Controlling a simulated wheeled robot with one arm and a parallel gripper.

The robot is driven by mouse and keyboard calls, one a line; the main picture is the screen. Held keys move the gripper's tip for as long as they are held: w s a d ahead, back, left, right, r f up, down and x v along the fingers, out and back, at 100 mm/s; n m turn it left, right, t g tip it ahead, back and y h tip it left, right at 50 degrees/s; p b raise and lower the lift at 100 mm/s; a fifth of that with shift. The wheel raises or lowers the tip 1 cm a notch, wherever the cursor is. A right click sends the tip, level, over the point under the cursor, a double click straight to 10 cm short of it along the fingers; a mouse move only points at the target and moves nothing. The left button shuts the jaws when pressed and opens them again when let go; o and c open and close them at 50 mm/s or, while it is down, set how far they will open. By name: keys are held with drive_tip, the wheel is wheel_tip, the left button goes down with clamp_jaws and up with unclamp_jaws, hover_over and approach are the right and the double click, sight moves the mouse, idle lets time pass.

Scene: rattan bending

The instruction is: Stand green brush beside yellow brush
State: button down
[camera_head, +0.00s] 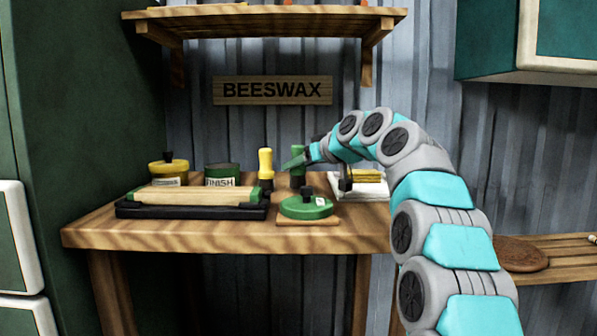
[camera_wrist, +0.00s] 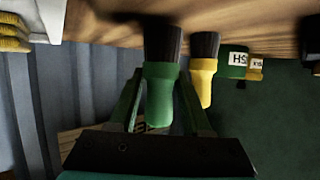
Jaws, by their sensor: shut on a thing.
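The green brush (camera_head: 298,178) is upright, dark bristles down, at the back of the workbench (camera_head: 345,238), just right of the yellow brush (camera_head: 265,163). The yellow brush also stands bristles down. My gripper (camera_head: 296,162) is shut on the green brush's handle. In the wrist view, which is upside down, the green brush (camera_wrist: 161,85) sits between the two green fingers of my gripper (camera_wrist: 160,100). The yellow brush (camera_wrist: 201,82) is close beside it, outside the fingers, with a small gap. The green bristles reach the wood or nearly so; I cannot tell which.
A green round tin (camera_head: 305,207) lies in front of the brushes. A wooden block on a black tray (camera_head: 190,212) is front left. A green FINISH tin (camera_head: 222,176) and a yellow pot (camera_head: 167,172) stand behind it. White stack with yellow pads (camera_head: 360,185) is at right.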

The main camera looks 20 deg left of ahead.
drive_tip(key=shift+f, duration=0.3)
drive_tip(key=shift+f, duration=0.15)
drive_tip(key=shift+c, duration=1.8)
unclamp_jaws()
drive_tip(key=shift+r, duration=0.25)
drive_tip(key=shift+s+d+r, duration=0.1)
drive_tip(key=shift+s+d, duration=0.25)
drive_tip(key=shift+d, duration=0.2)
drive_tip(key=v, duration=1)
drive_tip(key=shift+s+d+r+b, duration=0.2)
drive_tip(key=shift+s+d+b, duration=0.05)
drive_tip(key=shift+b, duration=0.2)
